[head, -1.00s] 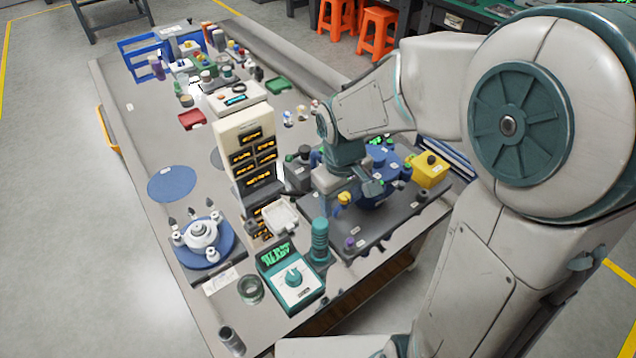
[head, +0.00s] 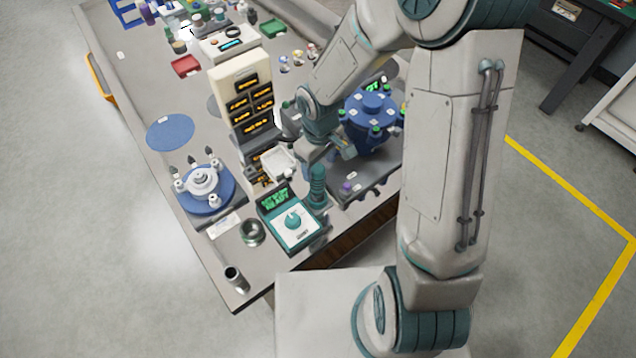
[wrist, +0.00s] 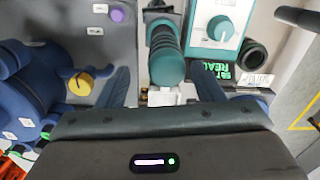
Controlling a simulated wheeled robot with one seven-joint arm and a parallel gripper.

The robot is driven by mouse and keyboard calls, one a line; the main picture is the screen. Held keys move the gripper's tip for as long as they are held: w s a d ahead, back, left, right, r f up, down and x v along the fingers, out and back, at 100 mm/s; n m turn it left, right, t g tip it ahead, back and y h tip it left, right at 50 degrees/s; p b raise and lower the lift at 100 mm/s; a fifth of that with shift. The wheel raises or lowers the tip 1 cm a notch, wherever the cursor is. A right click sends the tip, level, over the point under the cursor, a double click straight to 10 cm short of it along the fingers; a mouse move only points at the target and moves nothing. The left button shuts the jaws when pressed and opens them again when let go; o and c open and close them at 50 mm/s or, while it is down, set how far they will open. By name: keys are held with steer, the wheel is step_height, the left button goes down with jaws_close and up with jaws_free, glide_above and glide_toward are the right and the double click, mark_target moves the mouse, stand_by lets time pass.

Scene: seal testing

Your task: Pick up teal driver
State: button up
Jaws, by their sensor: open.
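The teal driver (head: 318,187) stands upright at the front edge of the bench, just right of the teal tester box (head: 288,220). It has a ribbed teal handle, and it also shows in the wrist view (wrist: 166,62). My gripper (head: 326,158) is open and empty, close above and behind the driver in the head view. In the wrist view my two fingers (wrist: 162,82) lie left and right of the driver's rounded top. I cannot tell how deep the driver sits between them.
A blue round housing (head: 371,118) on a dark plate stands right of my gripper. A cream display tower (head: 240,88) and a white tray (head: 278,162) stand at its left. A metal ring (head: 252,232) and a steel cup (head: 236,277) lie toward the front.

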mark_target(318, 178)
steer(key=f, duration=0.2)
steer(key=s+f, duration=0.1)
steer(key=f, duration=0.1)
steer(key=shift+a+f, duration=0.1)
steer(key=shift+f, duration=0.4)
steer(key=shift+w, duration=0.1)
steer(key=c, duration=1.2)
